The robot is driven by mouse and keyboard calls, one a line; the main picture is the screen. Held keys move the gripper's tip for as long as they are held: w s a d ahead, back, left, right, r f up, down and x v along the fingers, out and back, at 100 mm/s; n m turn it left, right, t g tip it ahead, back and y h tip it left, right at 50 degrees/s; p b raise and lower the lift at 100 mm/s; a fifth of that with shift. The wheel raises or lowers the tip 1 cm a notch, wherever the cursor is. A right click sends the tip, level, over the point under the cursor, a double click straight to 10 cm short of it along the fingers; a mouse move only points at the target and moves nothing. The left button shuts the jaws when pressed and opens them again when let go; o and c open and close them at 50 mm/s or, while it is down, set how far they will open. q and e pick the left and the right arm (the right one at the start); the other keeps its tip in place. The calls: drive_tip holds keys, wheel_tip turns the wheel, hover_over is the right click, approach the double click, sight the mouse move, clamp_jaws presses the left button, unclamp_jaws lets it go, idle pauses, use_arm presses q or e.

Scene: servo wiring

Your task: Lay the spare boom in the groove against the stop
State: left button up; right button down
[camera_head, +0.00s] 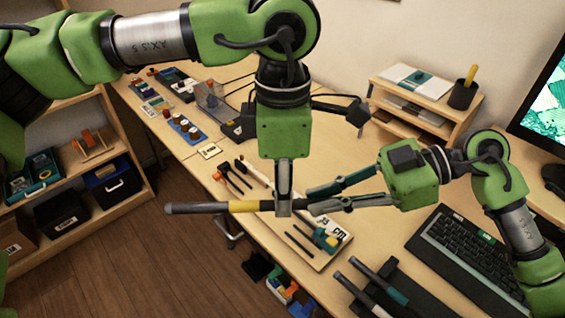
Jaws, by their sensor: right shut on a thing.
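The boom (245,206) is a long grey and black rod with a yellow band, level above the table's front edge, its dark end sticking out left over the floor. My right gripper (309,199) comes from the right and is shut on the boom near its right end. My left gripper (283,206) points straight down at the boom, beside the yellow band; its fingers show edge-on, so its opening is unclear. A pale board (318,258) with a "cm" label lies below. Two dark rods (362,297) lie by a black holder at the bottom. I cannot make out the groove or stop.
A keyboard (465,262) lies at the right, below a monitor (545,110). A small wooden shelf (425,100) stands at the back. Bottles (185,127) and small parts fill the table's far left. Shelving (140,165) stands at the left. Bins sit below the front edge.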

use_arm(q)
drive_tip(key=shift+f, duration=1.05)
clamp_jaws()
use_arm(e)
drive_tip(key=c, duration=2)
unclamp_jaws()
drive_tip(key=shift+o, duration=0.2)
